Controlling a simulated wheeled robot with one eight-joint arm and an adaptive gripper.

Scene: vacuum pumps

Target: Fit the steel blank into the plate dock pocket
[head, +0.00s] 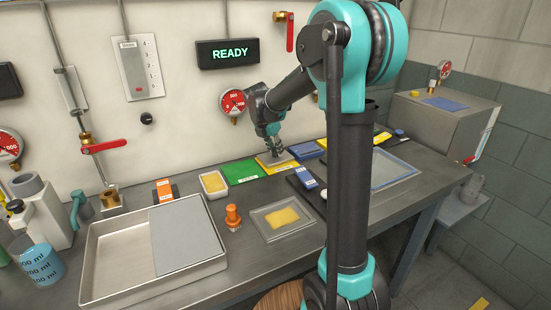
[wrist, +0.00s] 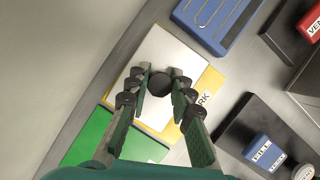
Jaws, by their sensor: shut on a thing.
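The steel blank is a pale flat plate (wrist: 158,50) with a round dark knob (wrist: 158,87) on top. It lies over a yellow mat (wrist: 208,85) lettered "…RK" in the wrist view. My gripper (wrist: 160,76) is shut on the knob, one finger on each side. In the head view my gripper (head: 276,149) is low over the yellow mat (head: 266,168) at the back of the bench, and the blank is mostly hidden. I cannot tell which fixture is the plate dock, and no pocket can be made out for certain.
A green mat (head: 241,172) lies left of the yellow one, and a blue tray (head: 306,150) right of it. A clear tray with a yellow pad (head: 282,218), an orange knob (head: 233,216) and a large metal tray (head: 115,262) stand nearer. The sign (head: 228,53) reads READY.

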